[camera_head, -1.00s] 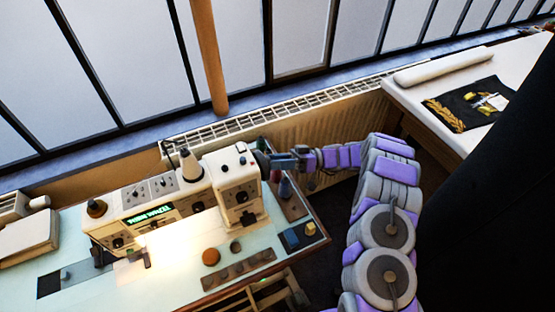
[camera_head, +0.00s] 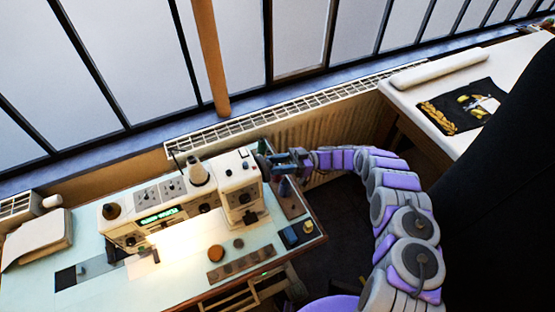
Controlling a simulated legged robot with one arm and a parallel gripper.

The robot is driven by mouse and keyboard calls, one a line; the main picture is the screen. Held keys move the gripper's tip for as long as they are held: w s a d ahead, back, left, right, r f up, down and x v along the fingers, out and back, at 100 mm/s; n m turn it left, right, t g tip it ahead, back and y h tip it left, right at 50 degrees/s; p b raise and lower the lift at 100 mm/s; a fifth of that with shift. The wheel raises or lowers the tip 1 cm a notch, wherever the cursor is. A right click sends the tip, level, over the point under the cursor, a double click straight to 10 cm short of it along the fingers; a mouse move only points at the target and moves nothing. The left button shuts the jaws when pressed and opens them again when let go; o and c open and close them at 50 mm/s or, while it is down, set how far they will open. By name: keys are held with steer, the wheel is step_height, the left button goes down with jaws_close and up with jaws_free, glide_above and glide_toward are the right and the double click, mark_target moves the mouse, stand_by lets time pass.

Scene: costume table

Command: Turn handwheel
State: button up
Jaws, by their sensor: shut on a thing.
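A cream sewing machine (camera_head: 178,207) with a lit green display stands on the pale table (camera_head: 190,285). Its dark handwheel (camera_head: 262,162) is on the right end of the machine, partly hidden by my gripper. My gripper (camera_head: 272,162) reaches in from the right and is shut on the handwheel at its right side. My purple and grey arm curves up from the lower right to it. The exact finger contact is small and hard to see.
Small bottles (camera_head: 284,186) stand just below my gripper. A parts tray (camera_head: 298,234), an orange round item (camera_head: 216,252) and a brown strip (camera_head: 242,265) lie on the front of the table. A radiator (camera_head: 320,130) runs behind. A white table (camera_head: 440,95) is at the right.

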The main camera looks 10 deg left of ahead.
steer(key=n+g+b, duration=0.1)
steer(key=n+b, duration=0.2)
steer(key=n+h+b, duration=0.1)
steer(key=n+b, duration=0.2)
steer(key=shift+w+f+g, duration=0.15)
steer(key=shift+g, duration=0.25)
steer(key=shift+n+b, duration=0.6)
steer(key=shift+b, duration=0.1)
steer(key=o, duration=0.8)
steer(key=shift+w+g+h, duration=0.1)
steer(key=shift+g+h, duration=0.2)
steer(key=shift+o, duration=1.2)
steer(key=shift+a, duration=0.1)
